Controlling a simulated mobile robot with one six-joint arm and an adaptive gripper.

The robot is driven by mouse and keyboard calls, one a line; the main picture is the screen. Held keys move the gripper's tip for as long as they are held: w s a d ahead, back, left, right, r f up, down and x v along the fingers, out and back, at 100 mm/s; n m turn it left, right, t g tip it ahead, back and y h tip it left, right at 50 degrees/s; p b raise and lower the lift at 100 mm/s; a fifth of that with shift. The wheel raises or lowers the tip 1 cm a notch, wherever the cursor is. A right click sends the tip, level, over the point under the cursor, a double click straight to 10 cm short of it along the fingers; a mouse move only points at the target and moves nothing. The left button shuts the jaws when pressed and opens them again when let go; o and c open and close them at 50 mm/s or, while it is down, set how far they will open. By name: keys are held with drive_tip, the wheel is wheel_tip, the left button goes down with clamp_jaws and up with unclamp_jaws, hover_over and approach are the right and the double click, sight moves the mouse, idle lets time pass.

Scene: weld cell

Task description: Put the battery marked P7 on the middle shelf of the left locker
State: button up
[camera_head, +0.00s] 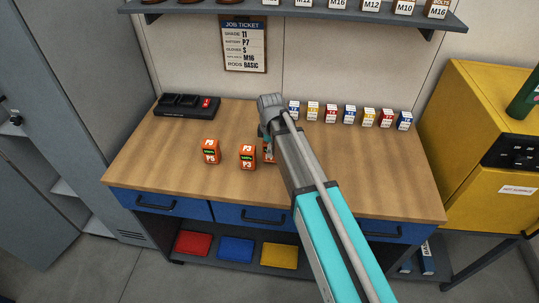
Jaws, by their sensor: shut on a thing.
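My gripper (265,133) is over the wooden workbench, shut on an orange battery (268,154). My arm hides most of that battery, and its marking cannot be read. The battery marked P3 (247,157) stands upright just left of it. The battery marked P5 (211,151) stands further left. No battery with a readable P7 shows. A grey locker (70,90) stands at the left edge with its door open and some shelves partly visible low down; I cannot tell which shelf is the middle one.
The workbench (150,150) has a black charger (187,106) at the back left and a row of several small boxes (349,114) at the back right. A job ticket (244,45) hangs on the wall. A yellow cabinet (480,130) stands right. The bench's left front is clear.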

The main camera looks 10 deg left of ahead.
drive_tip(key=shift+f+b, duration=0.45)
drive_tip(key=shift+f, duration=0.35)
drive_tip(key=shift+r, duration=0.1)
drive_tip(key=o, duration=1.4)
drive_tip(key=shift+c, duration=0.2)
drive_tip(key=shift+r, duration=0.15)
wheel_tip(320, 180, up, 12)
drive_tip(key=p, duration=1.2)
drive_tip(key=shift+d, duration=0.1)
